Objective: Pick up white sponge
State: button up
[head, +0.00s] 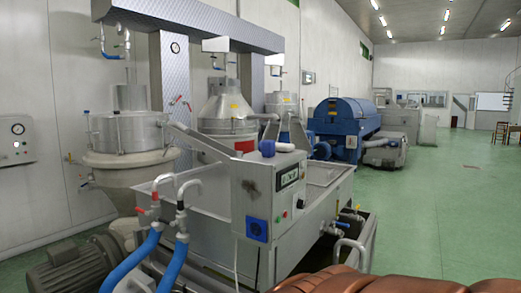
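A small white block-like thing (285,147), which looks like the white sponge, lies on top of the grey control box of the machine in the middle of the head view. It is small in the picture, so its texture cannot be made out. A small blue rounded thing (267,148) is right beside it on the left; I cannot tell whether they touch. My gripper is not in view.
The control box (268,205) stands at the front of a steel tank machine (330,195). Blue hoses (172,262) and a motor (75,268) are at the lower left. Pipe rails (362,240) stick out at the machine's right. The green floor (450,200) to the right is clear.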

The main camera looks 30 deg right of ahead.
aim_at(287, 148)
jog(key=u, duration=3.65)
jog(key=k, duration=2.95)
jog(key=z, duration=1.35)
jog(key=i, duration=0.5)
jog(key=z, duration=0.05)
